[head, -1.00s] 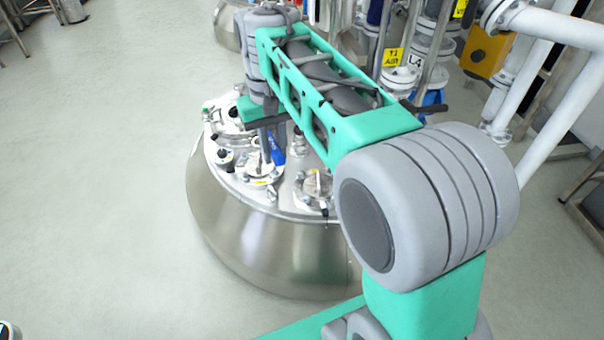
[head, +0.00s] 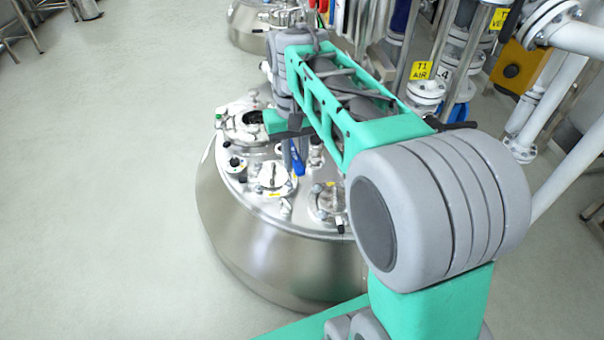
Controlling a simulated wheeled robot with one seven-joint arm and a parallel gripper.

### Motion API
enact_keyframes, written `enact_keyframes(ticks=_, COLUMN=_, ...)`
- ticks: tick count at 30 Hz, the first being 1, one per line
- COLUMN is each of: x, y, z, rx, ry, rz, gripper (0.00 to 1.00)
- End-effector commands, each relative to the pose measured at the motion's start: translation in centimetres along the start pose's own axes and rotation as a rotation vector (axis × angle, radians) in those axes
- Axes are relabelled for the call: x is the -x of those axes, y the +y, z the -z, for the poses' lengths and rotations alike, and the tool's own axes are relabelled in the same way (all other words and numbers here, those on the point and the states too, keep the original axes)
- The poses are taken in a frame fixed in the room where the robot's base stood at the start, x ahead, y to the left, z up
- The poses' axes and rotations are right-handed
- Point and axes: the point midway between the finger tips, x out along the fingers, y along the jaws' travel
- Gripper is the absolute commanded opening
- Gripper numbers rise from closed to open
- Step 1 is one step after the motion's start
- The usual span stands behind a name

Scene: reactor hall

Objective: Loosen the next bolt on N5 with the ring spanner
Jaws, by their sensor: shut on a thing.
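My gripper (head: 291,158) points down over the lid of the steel reactor vessel (head: 270,250). Its fingers are small and partly hidden by my arm. A blue piece (head: 298,163), which looks like the ring spanner's handle, is at the fingertips, and the jaws are shut on it. The spanner's ring end cannot be made out. A flanged nozzle (head: 271,178) with bolts and a small yellow tag is just left of and below the fingers. Another flanged nozzle (head: 325,200) is to the right. No N5 marking can be read, so I cannot tell which nozzle it is.
A round manway (head: 243,124) and a small fitting (head: 234,163) are at the lid's left. A second vessel (head: 250,25) is behind. The floor (head: 110,180) at left is clear.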

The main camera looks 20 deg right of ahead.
Motion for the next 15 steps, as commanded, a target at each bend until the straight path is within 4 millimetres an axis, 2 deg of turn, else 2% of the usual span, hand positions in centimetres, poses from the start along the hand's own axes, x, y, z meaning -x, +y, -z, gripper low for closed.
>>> enact_keyframes(ticks=1, x=-2.3, y=0.5, z=-1.0, rx=-0.013, ry=-0.006, rz=0.001, gripper=0.0)
enact_keyframes(ticks=3, x=-5.7, y=1.0, z=-2.3, rx=-0.02, ry=-0.006, rz=0.002, gripper=0.0)
enact_keyframes(ticks=9, x=-14.8, y=1.5, z=-4.3, rx=-0.123, ry=-0.007, rz=0.008, gripper=0.0)
enact_keyframes(ticks=13, x=-19.8, y=1.0, z=-4.3, rx=-0.326, ry=-0.008, rz=0.018, gripper=0.0)
enact_keyframes(ticks=15, x=-21.1, y=0.8, z=-3.5, rx=-0.445, ry=-0.003, rz=0.025, gripper=0.0)
